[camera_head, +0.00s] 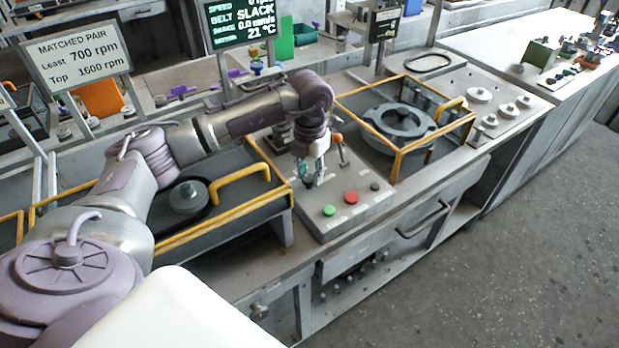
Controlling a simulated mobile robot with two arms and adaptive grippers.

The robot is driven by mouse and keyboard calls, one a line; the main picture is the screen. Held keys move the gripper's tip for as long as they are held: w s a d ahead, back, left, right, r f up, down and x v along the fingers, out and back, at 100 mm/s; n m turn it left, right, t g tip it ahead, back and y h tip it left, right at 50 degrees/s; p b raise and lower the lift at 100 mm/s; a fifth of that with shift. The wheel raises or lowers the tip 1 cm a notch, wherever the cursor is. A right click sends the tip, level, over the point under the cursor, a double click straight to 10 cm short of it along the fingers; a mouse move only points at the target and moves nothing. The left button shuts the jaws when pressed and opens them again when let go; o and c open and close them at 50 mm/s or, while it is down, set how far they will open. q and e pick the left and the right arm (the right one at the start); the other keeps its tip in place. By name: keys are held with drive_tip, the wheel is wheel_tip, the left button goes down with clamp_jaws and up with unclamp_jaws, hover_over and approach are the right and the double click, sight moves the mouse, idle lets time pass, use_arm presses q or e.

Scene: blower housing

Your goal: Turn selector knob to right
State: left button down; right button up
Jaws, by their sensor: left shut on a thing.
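My left gripper (311,178) points down at the grey control panel (338,224) in the middle of the bench. Its fingers are shut on the selector knob at the back left of the panel. The fingers hide most of the knob, so I cannot tell which way it points. A green button (329,210) and a red button (351,198) sit in front of the gripper, with a small dark knob (375,187) to their right. My right gripper is not in view.
A lever with an orange tip (339,141) stands close right of the gripper. A yellow-framed guard (398,165) surrounds a round grey housing (400,122) to the right. Another yellow-railed guard (238,179) lies left. A dark display (240,22) reads BELT SLACK and 0.0 mm/s.

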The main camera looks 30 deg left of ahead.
sight(310, 177)
use_arm(q)
drive_tip(key=shift+m+b, duration=1)
drive_tip(key=shift+m, duration=1)
drive_tip(key=c, duration=0.8)
unclamp_jaws()
drive_tip(key=shift+r, duration=0.15)
wheel_tip(310, 177, up, 12)
drive_tip(key=shift+f, duration=0.1)
